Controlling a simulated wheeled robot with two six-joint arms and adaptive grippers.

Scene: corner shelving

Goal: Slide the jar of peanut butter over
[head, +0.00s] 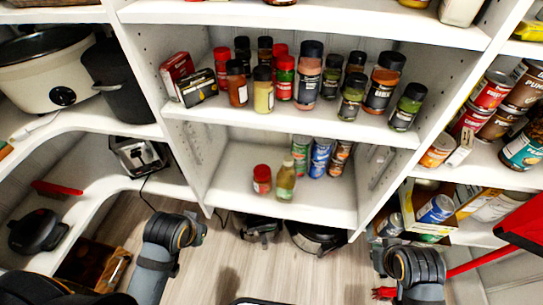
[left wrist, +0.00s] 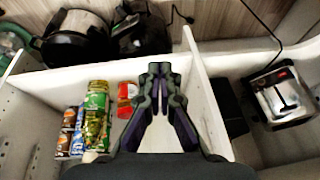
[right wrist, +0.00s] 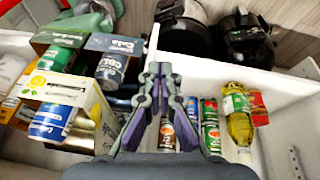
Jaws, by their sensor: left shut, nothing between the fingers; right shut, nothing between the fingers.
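A small red-lidded jar (head: 262,179), likely the peanut butter, stands upright at the front of the lower middle shelf (head: 232,198). Its label is too small to read. It shows left of the fingers in the left wrist view (left wrist: 128,97) and partly behind a green bottle in the right wrist view (right wrist: 258,105). My left gripper (left wrist: 160,72) is shut and empty, apart from the jar, above the left part of that shelf. My right gripper (right wrist: 158,72) is shut and empty, near the divider beside the can cartons, farther from the jar.
The green bottle (head: 286,178) stands just right of the jar. Several cans (head: 320,157) stand behind. The shelf is bare left of the jar and at its right end. Spice jars (head: 309,75) fill the shelf above. Can cartons (head: 437,209) stand right of the divider.

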